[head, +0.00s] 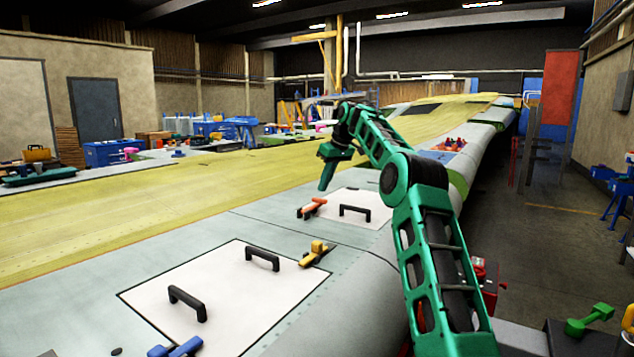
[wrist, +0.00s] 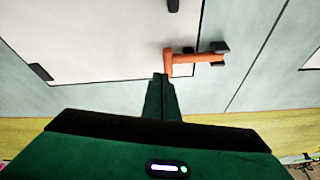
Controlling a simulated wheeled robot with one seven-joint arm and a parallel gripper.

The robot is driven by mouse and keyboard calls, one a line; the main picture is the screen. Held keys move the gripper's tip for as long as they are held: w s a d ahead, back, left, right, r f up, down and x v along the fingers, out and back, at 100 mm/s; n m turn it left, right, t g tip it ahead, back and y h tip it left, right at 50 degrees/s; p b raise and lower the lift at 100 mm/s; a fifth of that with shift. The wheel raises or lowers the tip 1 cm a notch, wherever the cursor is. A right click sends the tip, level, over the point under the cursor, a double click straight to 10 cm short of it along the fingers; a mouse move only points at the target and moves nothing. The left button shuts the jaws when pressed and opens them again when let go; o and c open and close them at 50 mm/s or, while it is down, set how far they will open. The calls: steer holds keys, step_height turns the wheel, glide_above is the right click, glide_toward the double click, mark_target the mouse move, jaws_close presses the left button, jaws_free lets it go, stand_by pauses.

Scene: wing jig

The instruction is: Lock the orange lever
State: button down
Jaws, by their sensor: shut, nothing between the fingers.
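The orange lever (head: 313,206) lies at the left edge of the farther white panel on the wing. In the wrist view the orange lever (wrist: 192,58) lies across the panel's edge, with a dark piece at its right end. My gripper (head: 323,188) points down just above the lever. In the wrist view my gripper (wrist: 161,80) has its fingers together, with the tips close beside the lever's left end. I cannot tell whether they touch it. Nothing is held.
The farther white panel (head: 372,199) has black handles, one (head: 354,211) near the lever.

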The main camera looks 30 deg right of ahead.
steer(key=shift+w+d+f, duration=0.15)
steer(key=shift+d+f, duration=0.05)
steer(key=shift+f, duration=0.35)
steer(key=shift+w+d+f, duration=0.15)
steer(key=shift+d+f, duration=0.1)
steer(key=shift+f, duration=0.35)
steer(key=shift+w+d+f, duration=0.15)
steer(key=shift+d+f, duration=0.05)
steer(key=shift+f, duration=0.35)
steer(key=v, duration=0.7)
steer(key=shift+w+r, duration=0.3)
steer(key=shift+r, duration=0.05)
steer(key=shift+d, duration=0.1)
